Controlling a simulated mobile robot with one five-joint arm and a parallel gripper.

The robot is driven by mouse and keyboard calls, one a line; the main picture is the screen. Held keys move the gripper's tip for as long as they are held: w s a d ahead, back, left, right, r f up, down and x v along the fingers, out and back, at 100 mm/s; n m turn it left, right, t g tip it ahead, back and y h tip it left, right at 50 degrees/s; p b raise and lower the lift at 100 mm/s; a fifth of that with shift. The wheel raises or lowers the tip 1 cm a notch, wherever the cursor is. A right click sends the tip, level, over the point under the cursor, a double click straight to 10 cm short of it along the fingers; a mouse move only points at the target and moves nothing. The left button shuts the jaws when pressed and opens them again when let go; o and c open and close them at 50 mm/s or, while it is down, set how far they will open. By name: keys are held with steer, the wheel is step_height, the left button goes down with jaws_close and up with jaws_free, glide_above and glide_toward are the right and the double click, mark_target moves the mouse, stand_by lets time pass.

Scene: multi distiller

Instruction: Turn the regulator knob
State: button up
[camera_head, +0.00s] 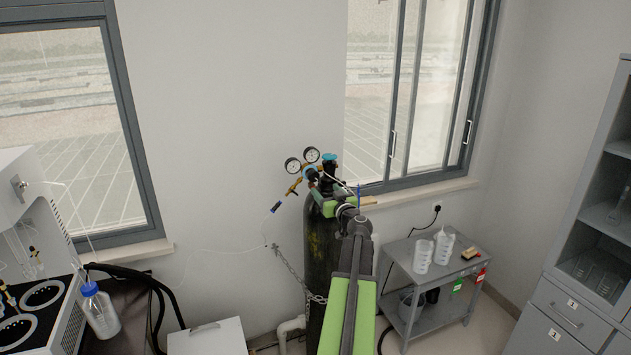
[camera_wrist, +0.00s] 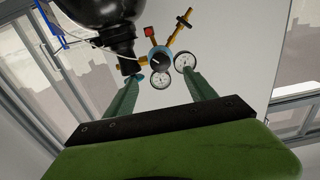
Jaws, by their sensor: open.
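The pressure regulator, a brass body with two round gauges, is fixed to the top of a dark gas cylinder (camera_head: 318,250). Its round blue knob with a dark centre (camera_head: 310,173) faces out below the gauges; the knob also shows in the wrist view (camera_wrist: 160,59). My gripper (camera_wrist: 160,76) is open, with one green finger on each side of the knob in that view. The fingers look apart from the knob, but I cannot tell the depth. In the head view my green gripper (camera_head: 328,202) is beside the cylinder top and partly hides it.
A teal valve handwheel (camera_head: 329,157) sits on the cylinder top. A chain (camera_head: 290,265) runs from the wall to the cylinder. A grey cart (camera_head: 400,252) with white containers stands at right. A bench with a bottle (camera_head: 99,312) is at left.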

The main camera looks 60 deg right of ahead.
mark_target(314, 178)
steer(key=x, duration=1)
steer(key=shift+w, duration=0.2)
steer(key=shift+c, duration=0.3)
